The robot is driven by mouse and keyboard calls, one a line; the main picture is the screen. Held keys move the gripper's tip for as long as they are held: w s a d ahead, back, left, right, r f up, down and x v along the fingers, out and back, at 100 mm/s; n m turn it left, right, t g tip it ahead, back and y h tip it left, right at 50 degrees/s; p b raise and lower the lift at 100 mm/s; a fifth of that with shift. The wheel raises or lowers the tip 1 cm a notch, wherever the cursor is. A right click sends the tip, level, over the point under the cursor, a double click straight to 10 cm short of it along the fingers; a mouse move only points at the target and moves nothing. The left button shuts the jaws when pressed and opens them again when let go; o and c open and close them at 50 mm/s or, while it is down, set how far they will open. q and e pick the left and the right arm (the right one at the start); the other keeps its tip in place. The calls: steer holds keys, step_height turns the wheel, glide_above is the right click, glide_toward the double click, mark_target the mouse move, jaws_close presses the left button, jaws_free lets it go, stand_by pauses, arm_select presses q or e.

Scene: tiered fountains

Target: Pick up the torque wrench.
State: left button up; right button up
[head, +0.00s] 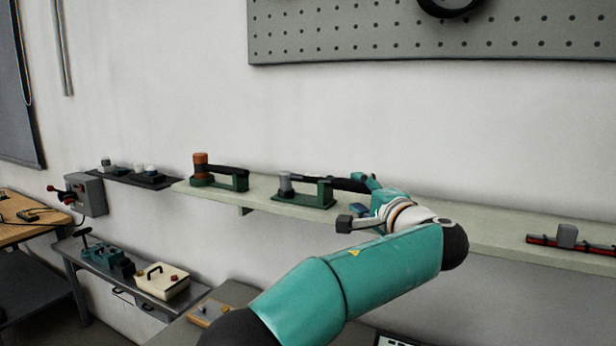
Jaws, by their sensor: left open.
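My left gripper (354,204) is open at the handle end. One finger shows near the handle's tip and the other lower and nearer to me. I cannot tell whether it touches the handle. Part of the gripper is hidden by its own wrist. My right gripper is not in view.
The pale shelf (480,235) runs along the wall. A similar green stand holds a tool with an orange head (201,165) to the left. A red bar with a grey block (567,236) lies at the right. A pegboard (430,35) hangs above. Lower benches stand at the left.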

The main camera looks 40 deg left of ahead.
mark_target(348, 187)
arm_select(q)
steer(key=shift+x, duration=1.15)
steer(key=p+x, duration=0.2)
steer(key=x, duration=0.2)
steer(key=shift+f+p, duration=0.1)
steer(key=shift+p, duration=0.25)
steer(key=shift+w+a+f, duration=0.1)
steer(key=shift+w+a, duration=0.2)
steer(key=shift+a, duration=0.15)
jaws_close()
